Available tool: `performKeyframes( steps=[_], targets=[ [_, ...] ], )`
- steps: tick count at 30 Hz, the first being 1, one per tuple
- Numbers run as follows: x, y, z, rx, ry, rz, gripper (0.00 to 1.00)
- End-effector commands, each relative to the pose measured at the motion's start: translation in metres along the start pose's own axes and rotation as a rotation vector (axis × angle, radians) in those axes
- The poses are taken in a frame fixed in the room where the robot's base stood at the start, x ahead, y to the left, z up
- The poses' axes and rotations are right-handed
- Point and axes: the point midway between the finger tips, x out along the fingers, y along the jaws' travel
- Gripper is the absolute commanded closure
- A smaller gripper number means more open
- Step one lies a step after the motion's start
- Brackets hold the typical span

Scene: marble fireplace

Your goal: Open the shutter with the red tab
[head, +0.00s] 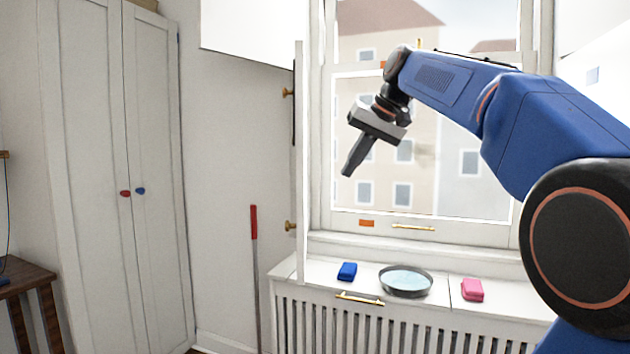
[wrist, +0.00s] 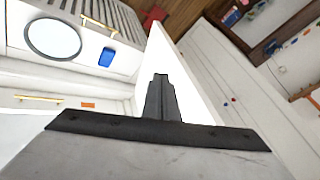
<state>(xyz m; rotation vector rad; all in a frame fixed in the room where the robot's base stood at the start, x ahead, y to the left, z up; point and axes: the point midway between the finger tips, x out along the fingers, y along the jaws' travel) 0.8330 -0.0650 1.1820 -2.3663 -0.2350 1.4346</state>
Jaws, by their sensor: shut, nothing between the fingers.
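A white shutter (head: 301,160) at the window's left side shows nearly edge-on in the head view, standing out from the wall beside two brass hinges. A white panel, probably this shutter (wrist: 185,80), stands just right of the fingers in the wrist view. I see no red tab on it in either view. My gripper (head: 347,174) is shut and empty, pointing down in front of the window glass, right of the shutter edge. Its fingers also show in the wrist view (wrist: 160,77). Whether they touch the panel I cannot tell.
A blue block (head: 347,271), a round dish (head: 406,281) and a pink block (head: 472,289) stand on the radiator cover (head: 320,266). The window (head: 440,160) has orange tabs and a brass handle.

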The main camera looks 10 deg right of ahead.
Motion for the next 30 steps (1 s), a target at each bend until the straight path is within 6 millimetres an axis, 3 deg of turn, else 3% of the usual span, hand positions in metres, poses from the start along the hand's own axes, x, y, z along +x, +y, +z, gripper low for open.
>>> performKeyframes(
  steps=[3, 6, 13, 30],
  targets=[
    [-0.007, -0.004, -0.029, -0.002, 0.004, -0.025, 1.0],
    [-0.011, -0.007, -0.042, -0.004, 0.007, -0.041, 1.0],
    [-0.007, -0.009, -0.05, -0.006, 0.005, -0.05, 1.0],
    [0.086, -0.014, -0.049, -0.007, 0.003, -0.049, 1.0]
  ],
)
